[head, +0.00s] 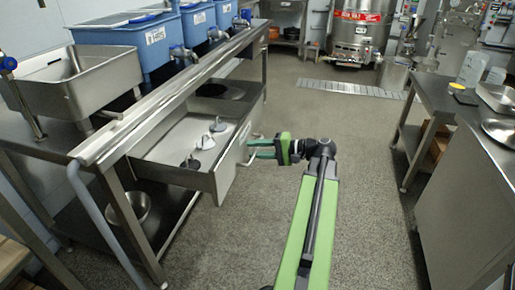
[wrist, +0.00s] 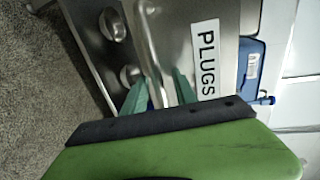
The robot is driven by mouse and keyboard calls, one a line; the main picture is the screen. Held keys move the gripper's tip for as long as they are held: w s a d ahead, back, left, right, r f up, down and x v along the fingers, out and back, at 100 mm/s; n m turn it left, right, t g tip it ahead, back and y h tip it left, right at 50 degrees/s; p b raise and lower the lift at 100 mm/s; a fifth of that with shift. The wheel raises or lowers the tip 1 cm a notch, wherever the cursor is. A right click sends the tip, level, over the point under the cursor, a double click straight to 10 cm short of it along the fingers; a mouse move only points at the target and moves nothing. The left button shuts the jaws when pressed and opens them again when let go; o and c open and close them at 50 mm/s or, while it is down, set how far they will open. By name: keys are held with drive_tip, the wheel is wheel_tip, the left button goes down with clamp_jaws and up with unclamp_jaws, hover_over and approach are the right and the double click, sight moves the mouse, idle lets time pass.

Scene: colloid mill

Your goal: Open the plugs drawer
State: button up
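The plugs drawer (head: 218,180) under the left steel bench stands pulled out, with several plugs (head: 205,142) lying inside. Its front carries a label reading PLUGS (wrist: 206,58) in the wrist view. A bent metal bar handle (wrist: 150,45) sits on the drawer front; it also shows in the head view (head: 247,160). My gripper (head: 262,148) is at this handle, right of the drawer front. Its two green fingers (wrist: 158,90) are apart, one on each side of the handle bar. Contact between fingers and bar is hard to make out.
Blue tubs (head: 150,45) with taps and a steel sink (head: 75,82) stand on the left bench. A bowl (head: 135,207) is on its lower shelf. A steel counter (head: 470,160) is at right. The floor (head: 340,125) between is clear up to a drain grate (head: 350,89).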

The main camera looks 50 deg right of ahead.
drive_tip(key=p+v, duration=0.3)
drive_tip(key=v, duration=1.4)
drive_tip(key=shift+s, duration=0.2)
drive_tip(key=shift+d+f, duration=0.1)
